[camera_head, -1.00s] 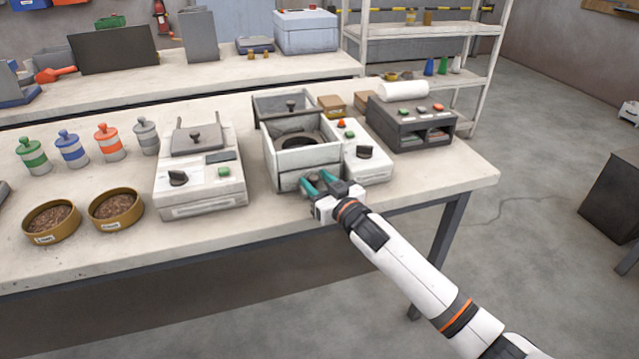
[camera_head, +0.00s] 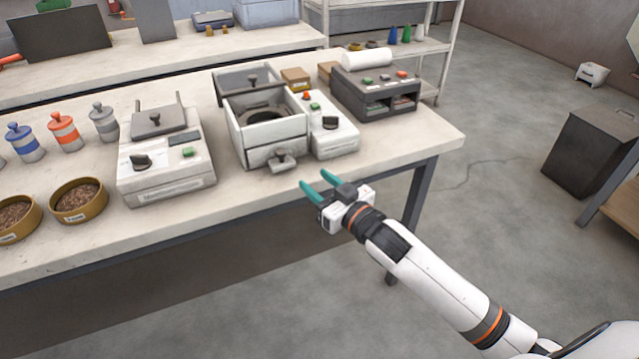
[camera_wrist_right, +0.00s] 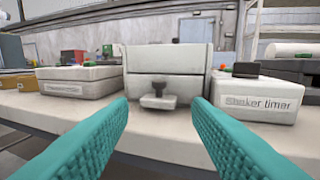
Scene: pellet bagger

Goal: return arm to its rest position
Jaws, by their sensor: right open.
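My right gripper (camera_head: 316,190) is open and empty, its two teal fingers apart, just off the front edge of the table (camera_head: 250,215). In front of it stands a white box-shaped machine (camera_head: 262,128) with an open top and a grey knob (camera_head: 281,158) low on its front. In the right wrist view the knob (camera_wrist_right: 158,97) shows between the fingers (camera_wrist_right: 160,140), some way ahead and not touched. My left gripper is not in view.
A shaker timer unit (camera_wrist_right: 259,92) adjoins the machine. A white device (camera_head: 166,165), lidded jars (camera_head: 64,132) and brown pellet bowls (camera_head: 78,201) stand left. A dark rack unit (camera_head: 375,93) stands right.

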